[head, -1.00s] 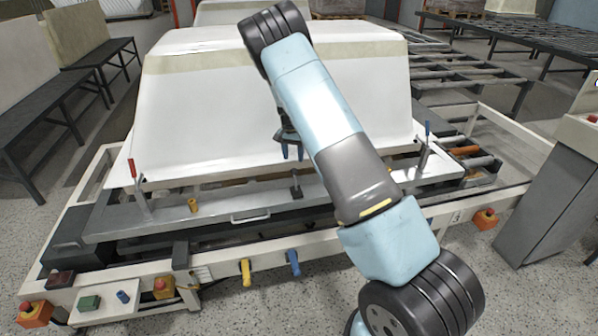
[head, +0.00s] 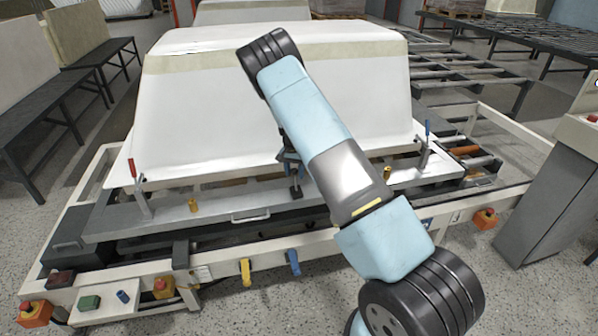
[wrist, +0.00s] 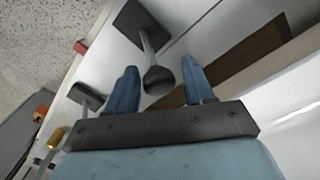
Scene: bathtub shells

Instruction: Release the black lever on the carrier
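The carrier (head: 230,229) is a grey frame bearing a white bathtub shell (head: 210,115). The black lever (head: 296,191) stands at the middle of its front edge, just below my gripper (head: 290,160). In the wrist view the black lever (wrist: 158,80) has a round dark knob on a grey stem rising from a dark square plate. My gripper (wrist: 160,85) is open, with its two blue fingers apart on either side of the knob. I see gaps between knob and fingers; contact cannot be told. In the head view my arm hides part of the shell and carrier.
A red-handled clamp (head: 132,168) stands left and a blue-handled clamp (head: 427,130) right on the carrier. Yellow knobs (head: 193,205) sit along its front. Below are a yellow handle (head: 246,271) and a blue handle (head: 293,262). A grey cabinet (head: 550,205) stands at right.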

